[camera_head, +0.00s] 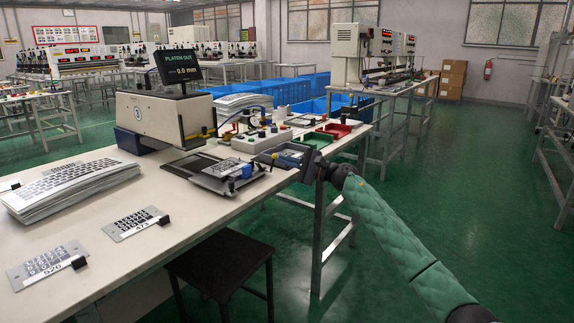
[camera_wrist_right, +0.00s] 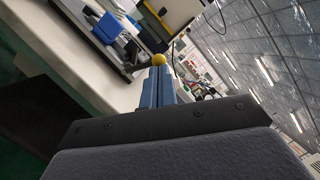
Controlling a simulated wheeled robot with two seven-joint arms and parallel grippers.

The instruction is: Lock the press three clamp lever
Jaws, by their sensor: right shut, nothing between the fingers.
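Press three (camera_head: 150,118) is a cream box with a round "3" label on the bench. Its platen (camera_head: 212,183) is out in front, carrying a plate and a blue clamp block (camera_head: 247,171). The blue block also shows in the right wrist view (camera_wrist_right: 107,28). A yellow ball knob (camera_wrist_right: 159,59) on a dark rod, apparently the clamp lever, stands at my right fingertips in that view. My right gripper (camera_head: 268,156) is shut and empty, just right of the platen, its blue fingers (camera_wrist_right: 158,88) pointing at the knob. I cannot tell whether they touch. My left gripper is not in view.
A display (camera_head: 180,66) reads "PLATEN OUT 0.0 mm". A control box (camera_head: 262,138) and red (camera_head: 335,130) and green trays stand behind my right gripper. Stacked keypad sheets (camera_head: 70,188) and two small plates lie at left. A dark stool (camera_head: 222,262) stands before the bench.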

